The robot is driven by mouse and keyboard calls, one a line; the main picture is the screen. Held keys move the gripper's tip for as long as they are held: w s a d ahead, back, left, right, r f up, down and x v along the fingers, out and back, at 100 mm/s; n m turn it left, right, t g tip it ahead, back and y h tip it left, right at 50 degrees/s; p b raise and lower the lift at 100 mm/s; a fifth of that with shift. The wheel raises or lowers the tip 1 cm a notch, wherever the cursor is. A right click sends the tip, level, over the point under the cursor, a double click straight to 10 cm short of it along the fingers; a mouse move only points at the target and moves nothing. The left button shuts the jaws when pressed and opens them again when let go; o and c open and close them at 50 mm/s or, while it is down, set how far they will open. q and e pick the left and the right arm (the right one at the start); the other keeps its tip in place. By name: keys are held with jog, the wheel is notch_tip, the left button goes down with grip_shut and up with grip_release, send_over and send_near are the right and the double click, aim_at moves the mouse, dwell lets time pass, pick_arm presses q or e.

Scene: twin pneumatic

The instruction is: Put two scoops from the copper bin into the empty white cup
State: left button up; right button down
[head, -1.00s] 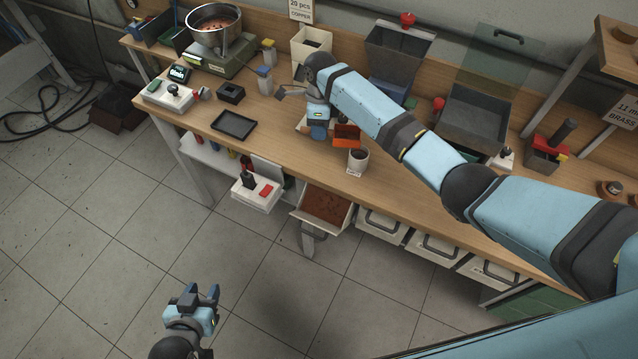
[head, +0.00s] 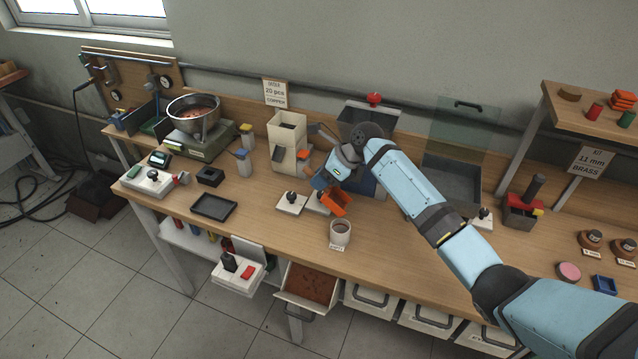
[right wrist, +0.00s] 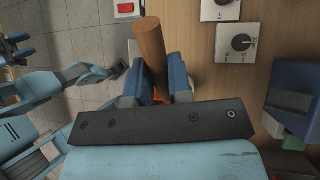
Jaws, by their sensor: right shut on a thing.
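The white cup (head: 340,233) stands upright near the front edge of the bench in the head view, with a small label at its front; its inside looks brownish. My right gripper (head: 324,184) is shut on an orange scoop (head: 335,203), just behind the cup and apart from it. In the right wrist view a brown handle (right wrist: 151,50) sits between the blue fingers (right wrist: 165,80). The copper bin (head: 312,284), tilted out below the bench edge, holds reddish-brown grains. My left gripper is outside the head view; dark finger-like parts (right wrist: 12,48) show at the left of the right wrist view.
A steel bowl (head: 194,113) stands on a green scale (head: 200,141) at the back left. A white dispenser (head: 288,145) and a grey hopper (head: 362,118) stand behind my gripper. White knob plates (head: 291,203) lie beside the scoop. Bench at the cup's right is clear.

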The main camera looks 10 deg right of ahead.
aim_at(330, 189)
notch_tip(330, 189, down, 2)
jog(key=b, duration=0.2)
jog(key=shift+w+y+b, duration=0.1)
jog(key=shift+y+b, duration=0.2)
jog(key=shift+b, duration=0.05)
jog(key=shift+f+b, duration=0.1)
jog(key=shift+b, duration=0.3)
jog(key=shift+s+d+t+y, duration=0.3)
jog(key=shift+s+t+y, duration=0.05)
jog(key=shift+t+y, duration=0.15)
jog(key=shift+s+d+y, duration=0.2)
jog(key=shift+d+y, duration=0.15)
jog(key=shift+y, duration=0.05)
jog(key=shift+s+d+n+t+y, duration=0.3)
jog(key=shift+s+d+t+y, duration=0.25)
jog(key=shift+d+y, duration=0.2)
jog(key=shift+s+d+t+y, duration=0.15)
jog(key=shift+d+t+y, duration=0.05)
jog(key=shift+t+y, duration=0.05)
jog(key=shift+s+d+y+b, duration=0.1)
jog(key=shift+d+y+b, duration=0.15)
jog(key=shift+y+b, duration=0.25)
jog(key=shift+s+d+r, duration=0.1)
jog(key=shift+d+r, duration=0.05)
jog(key=shift+r, duration=0.05)
